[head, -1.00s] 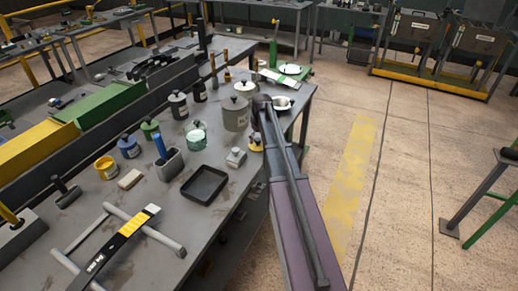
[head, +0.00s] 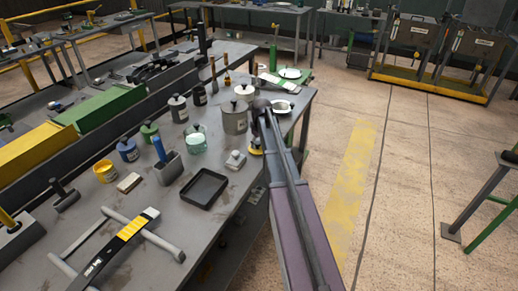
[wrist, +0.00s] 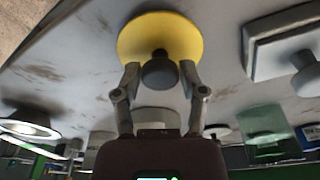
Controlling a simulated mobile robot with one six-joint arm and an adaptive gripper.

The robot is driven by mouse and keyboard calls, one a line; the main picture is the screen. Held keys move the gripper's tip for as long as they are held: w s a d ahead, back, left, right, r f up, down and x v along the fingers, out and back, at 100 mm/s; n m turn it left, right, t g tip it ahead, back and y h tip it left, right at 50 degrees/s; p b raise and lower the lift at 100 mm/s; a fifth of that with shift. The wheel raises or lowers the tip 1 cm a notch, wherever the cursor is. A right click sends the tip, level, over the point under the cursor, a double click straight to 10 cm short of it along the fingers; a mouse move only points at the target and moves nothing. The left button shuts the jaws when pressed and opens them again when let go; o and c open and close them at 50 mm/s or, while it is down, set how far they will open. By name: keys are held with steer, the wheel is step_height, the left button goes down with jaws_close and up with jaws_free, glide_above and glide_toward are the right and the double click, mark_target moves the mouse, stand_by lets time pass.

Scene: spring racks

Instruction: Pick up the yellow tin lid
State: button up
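The yellow tin lid (wrist: 160,25) is a round yellow disc with a dark knob (wrist: 160,71), seen close up in the wrist view. It lies on the grey bench. My gripper (wrist: 160,78) is open, with one finger on each side of the knob and a small gap visible at both sides. In the head view only a sliver of the lid (head: 255,152) shows at the bench's right edge, beside my arm. The open yellow tin (head: 104,171) stands at the left of the bench.
A grey block with a knob (head: 235,160) stands just left of the lid. A large grey tin (head: 234,118), a green glass jar (head: 196,143) and a black tray (head: 204,188) are nearby. A white dish (head: 283,107) sits at the bench's far right corner.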

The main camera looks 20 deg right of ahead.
mark_target(257, 142)
jaws_close()
steer(key=shift+r, duration=0.15)
step_height(257, 142, up, 4)
steer(key=p, duration=0.4)
steer(key=shift+f, duration=0.2)
steer(key=s+a, duration=0.2)
steer(key=s, duration=0.2)
steer(key=s+a, duration=0.3)
steer(key=s, duration=0.2)
steer(key=s+a+r+p, duration=0.1)
steer(key=s+a, duration=0.1)
steer(key=s, duration=0.3)
steer(key=shift+a, duration=0.4)
